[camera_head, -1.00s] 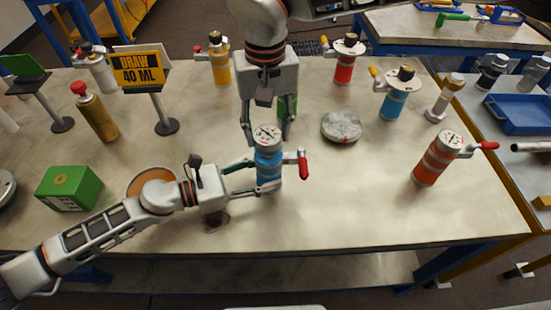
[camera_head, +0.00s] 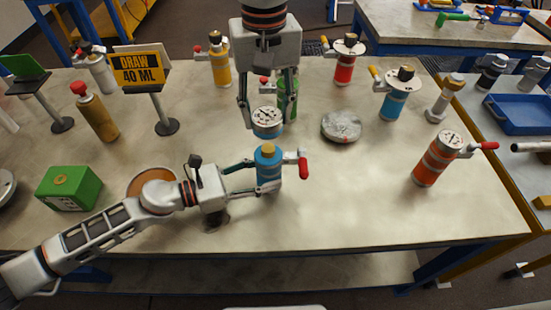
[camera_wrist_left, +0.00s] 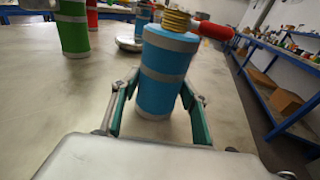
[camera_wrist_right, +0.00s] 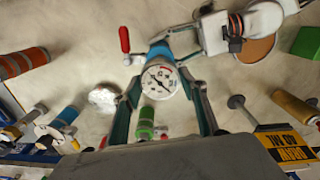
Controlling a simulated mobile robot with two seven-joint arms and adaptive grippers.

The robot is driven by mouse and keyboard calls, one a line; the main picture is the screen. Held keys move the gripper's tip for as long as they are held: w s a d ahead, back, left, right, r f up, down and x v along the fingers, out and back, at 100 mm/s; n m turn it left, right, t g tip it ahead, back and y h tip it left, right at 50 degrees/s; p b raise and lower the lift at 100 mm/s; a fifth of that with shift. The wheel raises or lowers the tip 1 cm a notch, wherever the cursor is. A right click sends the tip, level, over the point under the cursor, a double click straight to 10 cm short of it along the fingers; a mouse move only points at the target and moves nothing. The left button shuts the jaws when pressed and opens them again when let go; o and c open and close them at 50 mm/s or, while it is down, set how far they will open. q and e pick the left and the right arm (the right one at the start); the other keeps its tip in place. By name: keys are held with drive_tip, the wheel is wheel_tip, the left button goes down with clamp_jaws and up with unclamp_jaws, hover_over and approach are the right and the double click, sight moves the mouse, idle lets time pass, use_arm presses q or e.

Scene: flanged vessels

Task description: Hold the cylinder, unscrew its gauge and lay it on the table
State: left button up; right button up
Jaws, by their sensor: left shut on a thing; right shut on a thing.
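The blue cylinder (camera_head: 268,172) stands upright near the table's front, with a red-tipped side handle (camera_head: 303,167). Its bare brass neck (camera_head: 267,151) shows on top, also in the left wrist view (camera_wrist_left: 180,20). My left gripper (camera_head: 264,178) is shut around the cylinder's body, one finger on each side; the cylinder also shows in the left wrist view (camera_wrist_left: 165,80). My right gripper (camera_head: 266,117) is shut on the round gauge (camera_head: 267,116), a white dial with a blue lower part. The gauge is apart from the neck, above and behind it. Its dial faces the right wrist camera (camera_wrist_right: 160,82).
A green cylinder (camera_head: 287,98) stands just behind the gauge. A round grey disc (camera_head: 341,126) lies to the right, and an orange cylinder (camera_head: 433,163) with a gauge stands further right. Bare table (camera_head: 350,200) lies right of the blue cylinder.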

use_arm(q)
drive_tip(key=o, duration=1.1)
drive_tip(key=shift+c, duration=0.2)
drive_tip(key=shift+a, duration=0.1)
